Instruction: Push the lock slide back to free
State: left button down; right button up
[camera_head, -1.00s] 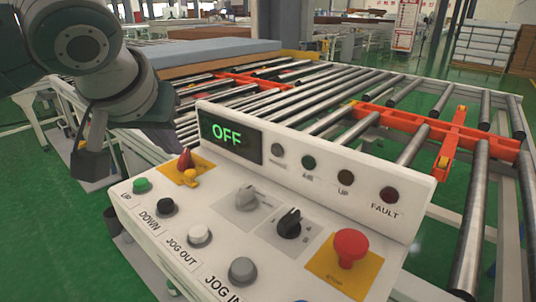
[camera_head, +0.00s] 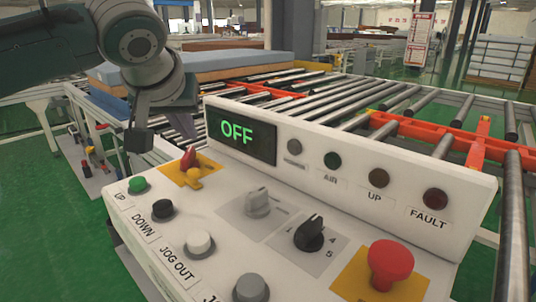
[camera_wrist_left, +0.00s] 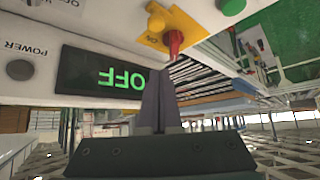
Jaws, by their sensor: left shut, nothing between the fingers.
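The control panel (camera_head: 230,215) has a yellow plate (camera_head: 208,165) at its back left, with a red switch handle (camera_head: 188,157) and a small yellow piece (camera_head: 194,180), likely the lock slide, in front of it. The picture there is upside down, and I cannot tell the exact gap. My right gripper is not in view.
The display (camera_head: 240,134) reads OFF. A green button (camera_head: 138,185), a grey selector (camera_head: 258,202), a black selector (camera_head: 310,234) and a red stop knob (camera_head: 390,264) stand on the panel. A roller conveyor (camera_head: 345,110) with a blue-topped mattress (camera_head: 215,64) lies behind.

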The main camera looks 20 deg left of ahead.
pick_arm(q)
jog(key=b, duration=0.2)
send_over(199, 179)
jog(key=w, duration=0.2)
jog(key=f, duration=0.5)
jog(key=shift+s+a+f, duration=0.1)
jog(key=shift+a+f, duration=0.15)
jog(key=shift+a, duration=0.15)
jog(key=shift+s+d+f+p, duration=0.1)
jog(key=shift+s+d+p, duration=0.1)
jog(key=shift+s+p, duration=0.2)
jog(key=shift+s+d+f+p, duration=0.15)
jog(key=shift+s+p, duration=0.1)
jog(key=shift+s, duration=0.25)
jog(key=shift+s+d+f+p, duration=0.1)
jog(key=shift+s+d+p, duration=0.1)
jog(key=shift+s, duration=0.25)
jog(key=shift+s+d+f+p, duration=0.1)
jog(key=shift+s+d, duration=0.05)
jog(key=shift+s, duration=0.3)
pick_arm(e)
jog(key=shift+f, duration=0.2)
pick_arm(q)
jog(key=shift+r, duration=0.1)
